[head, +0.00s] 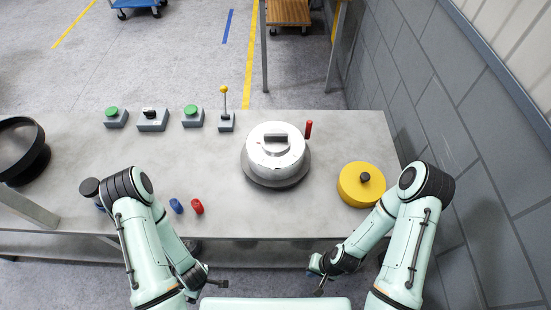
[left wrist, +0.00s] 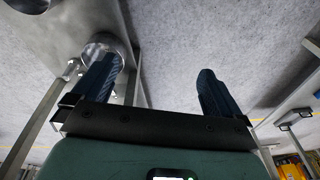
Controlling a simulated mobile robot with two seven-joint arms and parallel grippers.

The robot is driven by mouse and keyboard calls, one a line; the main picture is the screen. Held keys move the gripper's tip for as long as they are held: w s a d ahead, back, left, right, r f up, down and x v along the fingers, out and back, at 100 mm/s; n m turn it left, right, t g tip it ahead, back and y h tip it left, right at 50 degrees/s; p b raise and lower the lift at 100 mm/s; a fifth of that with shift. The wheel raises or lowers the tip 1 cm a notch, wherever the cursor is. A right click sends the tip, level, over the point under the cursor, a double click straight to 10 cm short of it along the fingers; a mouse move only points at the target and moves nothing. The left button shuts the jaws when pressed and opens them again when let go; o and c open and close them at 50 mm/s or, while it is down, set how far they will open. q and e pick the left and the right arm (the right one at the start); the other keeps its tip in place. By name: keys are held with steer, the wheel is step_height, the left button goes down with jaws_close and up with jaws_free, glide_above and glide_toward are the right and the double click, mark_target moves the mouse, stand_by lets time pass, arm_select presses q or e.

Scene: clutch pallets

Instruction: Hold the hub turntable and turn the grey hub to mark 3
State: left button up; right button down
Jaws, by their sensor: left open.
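The grey hub (head: 276,140) is a shiny round metal piece with a dark bar-shaped grip on its top and a small red spot. It sits on the darker round turntable (head: 278,182) on the bench. A red upright handle (head: 308,129) stands at the turntable's right rear. I cannot make out mark 3. My left gripper (head: 220,284) is low in front of the bench, well away from the hub; its open, empty fingers show in the left wrist view (left wrist: 156,85). My right gripper (head: 319,289) is also low in front of the bench, small, its jaws unclear.
A yellow disc with a black knob (head: 361,185) lies right of the turntable. Green-button boxes (head: 116,117) and a yellow-tipped lever (head: 225,108) stand behind left. Blue and red pieces (head: 197,206) lie near the front edge. A wall borders the right.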

arm_select(q)
steer(key=s+a+r+n+y, duration=0.2)
steer(key=a+r+n+y, duration=0.2)
steer(key=a, duration=0.4)
steer(key=s+a+r+n+y, duration=0.3)
steer(key=a+y, duration=0.1)
steer(key=a, duration=0.4)
steer(key=w+a+r+m+t+y, duration=0.1)
steer(key=w+a+r+m+t, duration=0.4)
steer(key=w+r, duration=0.4)
steer(key=w+r+m+t, duration=0.6)
steer(key=w+r+t, duration=0.4)
steer(key=r, duration=0.5)
steer(key=w+d+r+m+t+h, duration=0.1)
steer(key=w+d+m+h, duration=0.15)
steer(key=w+d, duration=0.45)
steer(key=m+h, duration=0.8)
steer(key=h, duration=0.1)
glide_toward(276, 137)
steer(key=shift+y, duration=0.25)
steer(key=w, duration=0.3)
steer(key=w+f, duration=0.1)
steer(key=w, duration=0.3)
steer(key=w+f, duration=0.1)
steer(key=w, duration=0.2)
steer(key=shift+w+d, duration=0.1)
steer(key=shift+w, duration=0.2)
